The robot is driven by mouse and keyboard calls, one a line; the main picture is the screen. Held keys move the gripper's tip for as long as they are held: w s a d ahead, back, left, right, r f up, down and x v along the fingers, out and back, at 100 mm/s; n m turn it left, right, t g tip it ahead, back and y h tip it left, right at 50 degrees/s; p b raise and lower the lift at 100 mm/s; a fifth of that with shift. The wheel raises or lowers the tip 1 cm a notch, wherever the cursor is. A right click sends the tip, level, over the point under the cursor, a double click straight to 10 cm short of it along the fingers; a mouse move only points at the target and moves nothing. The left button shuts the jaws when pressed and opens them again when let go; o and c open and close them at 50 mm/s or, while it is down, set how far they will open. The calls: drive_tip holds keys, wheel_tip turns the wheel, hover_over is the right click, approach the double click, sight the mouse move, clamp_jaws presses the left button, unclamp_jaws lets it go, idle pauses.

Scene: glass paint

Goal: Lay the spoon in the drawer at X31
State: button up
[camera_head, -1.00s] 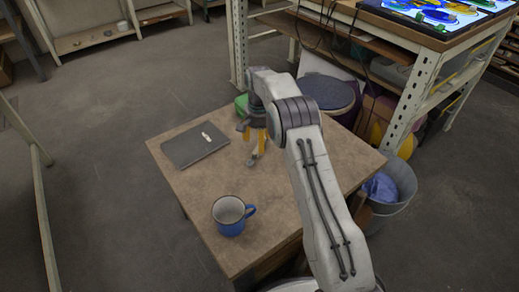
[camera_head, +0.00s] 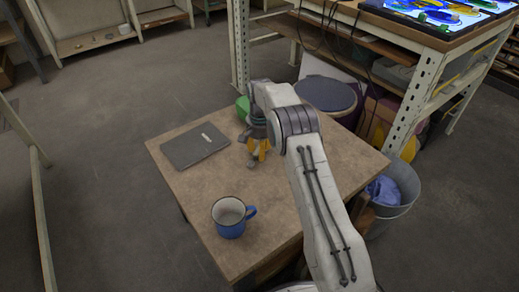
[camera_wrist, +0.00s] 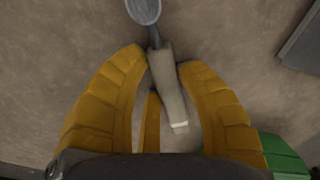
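The spoon (camera_wrist: 168,85) lies on the brown wooden table top in the wrist view. Its grey bowl points up in that picture and its pale handle runs down between my yellow fingers. My gripper (camera_wrist: 163,58) has its fingertips on either side of the handle, close to it; whether they press on it I cannot tell. In the head view my gripper (camera_head: 256,155) is low over the table, with the spoon's bowl (camera_head: 250,164) just below it. Neither a drawer nor an X31 mark can be made out.
A blue mug (camera_head: 229,221) stands at the table's (camera_head: 195,198) front. A dark flat notebook-like thing (camera_head: 193,148) lies at left, and a green object (camera_head: 242,106) is behind my gripper. A grey bucket (camera_head: 405,187) stands right of the table; metal shelving (camera_head: 412,95) rises behind.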

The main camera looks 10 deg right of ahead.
clamp_jaws()
drive_tip(key=shift+r, duration=0.15)
